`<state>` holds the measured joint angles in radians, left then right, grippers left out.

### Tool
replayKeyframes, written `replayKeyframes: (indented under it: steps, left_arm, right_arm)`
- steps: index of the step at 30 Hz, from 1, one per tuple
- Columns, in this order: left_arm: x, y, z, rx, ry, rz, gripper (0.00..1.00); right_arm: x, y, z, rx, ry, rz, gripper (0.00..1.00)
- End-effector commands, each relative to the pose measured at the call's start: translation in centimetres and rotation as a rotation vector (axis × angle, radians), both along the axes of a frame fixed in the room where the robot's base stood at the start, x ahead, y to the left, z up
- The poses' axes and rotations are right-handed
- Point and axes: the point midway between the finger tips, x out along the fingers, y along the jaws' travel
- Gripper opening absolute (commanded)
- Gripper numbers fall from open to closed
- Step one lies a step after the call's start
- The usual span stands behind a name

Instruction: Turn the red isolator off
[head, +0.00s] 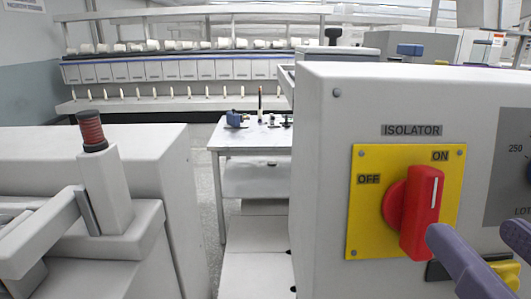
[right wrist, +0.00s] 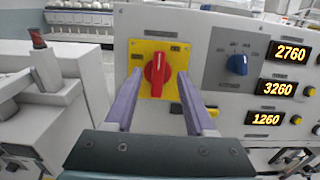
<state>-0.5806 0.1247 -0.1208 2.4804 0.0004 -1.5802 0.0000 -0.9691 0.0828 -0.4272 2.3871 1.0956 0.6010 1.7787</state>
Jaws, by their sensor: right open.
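The red isolator knob (head: 422,212) sits on a yellow plate (head: 368,222) marked OFF at the left and ON at the upper right. Its handle is near upright, with its white line at the top under ON. The knob also shows in the right wrist view (right wrist: 157,75). My right gripper (head: 471,229) is open, with purple fingers, at the lower right of the knob in the head view. In the right wrist view the open fingers (right wrist: 160,74) point at the panel, one to each side of the knob in the picture. Contact cannot be told. My left gripper is not in view.
Right of the isolator is a grey plate with a blue knob (right wrist: 237,64). Lit displays (right wrist: 290,54) and yellow buttons (right wrist: 310,91) stand further right. A grey machine with a dark red-topped post (head: 92,130) is at the left. A small table (head: 250,138) stands behind.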

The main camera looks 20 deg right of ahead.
Motion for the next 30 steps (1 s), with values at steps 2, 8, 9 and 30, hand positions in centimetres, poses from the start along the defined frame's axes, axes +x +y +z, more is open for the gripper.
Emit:
replayKeyframes:
  steps: [2,8,9,30]
  left_arm:
    - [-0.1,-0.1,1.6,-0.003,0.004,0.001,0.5]
    - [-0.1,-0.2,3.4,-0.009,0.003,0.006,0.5]
    - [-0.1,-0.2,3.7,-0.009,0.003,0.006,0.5]
    - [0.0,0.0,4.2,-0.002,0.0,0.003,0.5]
  right_arm:
    - [1.6,-0.4,0.8,-0.002,-0.005,-0.002,0.55]
    - [4.9,-1.2,0.7,-0.002,-0.004,0.0,0.55]
    - [5.4,-1.2,0.6,-0.002,-0.004,0.002,0.55]
    - [7.1,-1.7,0.1,-0.002,-0.001,0.003,0.33]
